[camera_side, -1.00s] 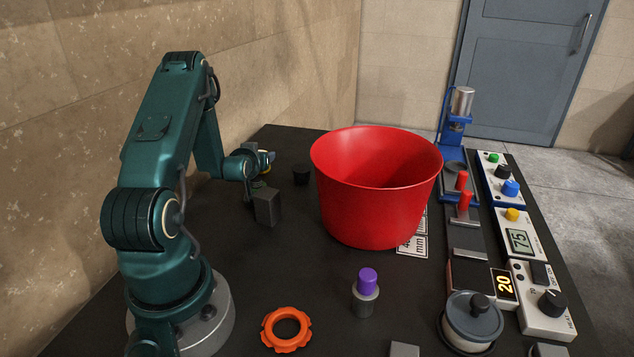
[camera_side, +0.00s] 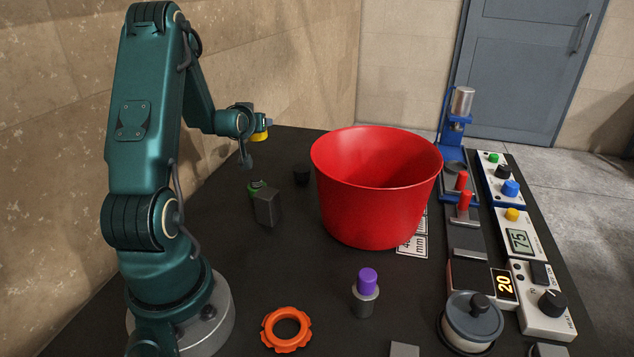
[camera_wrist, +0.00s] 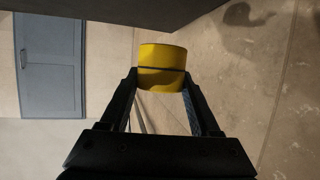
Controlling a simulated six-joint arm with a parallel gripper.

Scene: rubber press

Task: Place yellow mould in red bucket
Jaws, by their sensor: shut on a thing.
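The yellow mould (camera_wrist: 162,66) is a short yellow cylinder with a dark line around it, held between the fingertips in the wrist view. It also shows as a small yellow patch (camera_side: 261,136) at the arm's end in the side view. My gripper (camera_wrist: 160,78) is shut on it and holds it in the air above the back left of the table. The red bucket (camera_side: 370,205) stands upright on the table, to the right of my gripper and lower than it. The bucket's inner floor is hidden by its front wall.
An orange ring (camera_side: 286,330) and a purple-capped cylinder (camera_side: 366,290) are in front. A blue press (camera_side: 456,130) and control panels (camera_side: 519,240) line the right.

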